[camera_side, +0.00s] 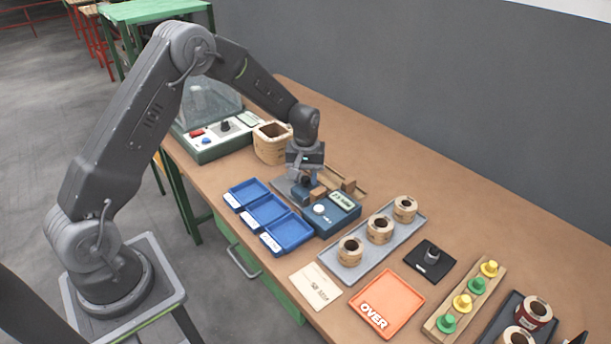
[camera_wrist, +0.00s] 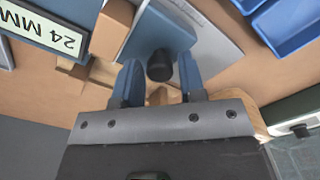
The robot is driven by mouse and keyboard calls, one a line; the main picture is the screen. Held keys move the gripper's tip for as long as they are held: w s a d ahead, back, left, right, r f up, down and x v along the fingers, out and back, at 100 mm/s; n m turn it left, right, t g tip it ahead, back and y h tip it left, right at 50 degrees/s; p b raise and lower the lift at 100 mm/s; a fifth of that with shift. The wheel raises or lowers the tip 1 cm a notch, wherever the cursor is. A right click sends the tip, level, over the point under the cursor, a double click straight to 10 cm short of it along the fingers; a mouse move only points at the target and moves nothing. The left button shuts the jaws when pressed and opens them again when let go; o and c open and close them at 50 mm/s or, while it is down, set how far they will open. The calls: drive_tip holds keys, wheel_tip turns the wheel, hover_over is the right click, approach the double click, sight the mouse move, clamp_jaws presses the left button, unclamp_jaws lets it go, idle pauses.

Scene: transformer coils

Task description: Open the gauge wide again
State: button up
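The gauge (camera_side: 323,222) is a blue box with a lit display and a white button, at the middle of the bench. Its display (camera_wrist: 45,32) reads 24 MM in the wrist view. Two wooden jaw blocks stand behind it, the near one (camera_side: 318,193) and the far one (camera_side: 349,185), with a gap between them. My gripper (camera_side: 304,181) points down beside the jaws. In the wrist view my gripper (camera_wrist: 160,68) has its blue fingers apart, on either side of a black knob (camera_wrist: 160,66). Narrow gaps seem to show; contact is unclear.
Three blue trays (camera_side: 266,211) lie left of the gauge. A grey tray (camera_side: 328,259) with three coils lies to the right. A wooden box (camera_side: 270,145) and green tester (camera_side: 215,147) stand behind my gripper. An orange OVER tray (camera_side: 400,303) lies in front.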

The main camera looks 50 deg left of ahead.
clamp_jaws()
drive_tip(key=a, duration=0.6)
drive_tip(key=shift+a, duration=0.2)
drive_tip(key=shift+o, duration=1.7)
unclamp_jaws()
wheel_tip(320, 180, up, 14)
